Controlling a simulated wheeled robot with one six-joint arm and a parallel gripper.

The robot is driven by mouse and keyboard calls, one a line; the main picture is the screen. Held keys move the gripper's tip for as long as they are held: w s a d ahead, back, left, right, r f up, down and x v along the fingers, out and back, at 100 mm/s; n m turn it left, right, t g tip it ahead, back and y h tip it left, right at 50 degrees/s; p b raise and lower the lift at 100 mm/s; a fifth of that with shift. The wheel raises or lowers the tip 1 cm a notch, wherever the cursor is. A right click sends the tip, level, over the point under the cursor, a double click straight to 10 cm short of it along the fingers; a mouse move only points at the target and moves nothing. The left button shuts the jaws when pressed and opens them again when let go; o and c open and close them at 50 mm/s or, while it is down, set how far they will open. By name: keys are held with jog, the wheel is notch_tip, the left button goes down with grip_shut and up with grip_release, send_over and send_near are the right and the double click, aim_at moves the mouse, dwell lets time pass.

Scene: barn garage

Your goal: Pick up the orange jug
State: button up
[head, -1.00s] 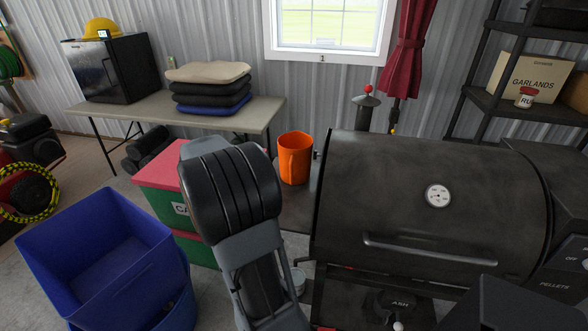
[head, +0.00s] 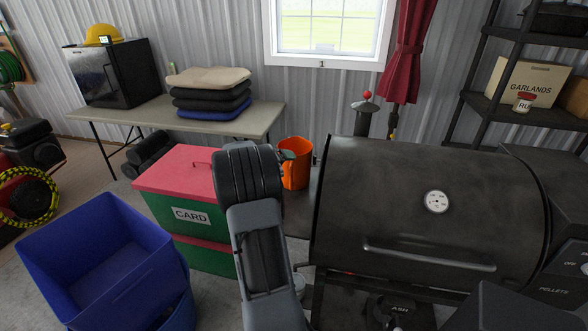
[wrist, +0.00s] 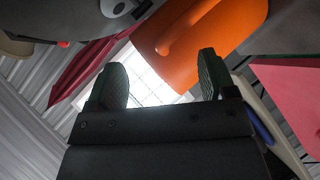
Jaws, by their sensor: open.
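The orange jug (head: 297,172) stands upright on the dark shelf left of the grill, its lower left side partly hidden by my arm. In the wrist view, the jug (wrist: 232,28) fills the top centre, with its handle towards the camera. My gripper (wrist: 163,82) is open and empty, its two dark green fingers apart below the jug in the picture, with the window showing between them. In the head view, my gripper (head: 287,155) is mostly hidden behind my wrist; a fingertip overlaps the jug's upper left. I cannot tell whether it touches.
The large dark grill (head: 425,205) stands close on the right. A red-lidded green box (head: 172,178) marked CARD is left of my arm, with a blue bin (head: 95,250) in front. A table (head: 235,118) with folded cushions (head: 210,92) stands behind.

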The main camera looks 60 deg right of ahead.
aim_at(291, 163)
jog(key=shift+p+x, duration=0.3)
jog(key=shift+x, duration=1.6)
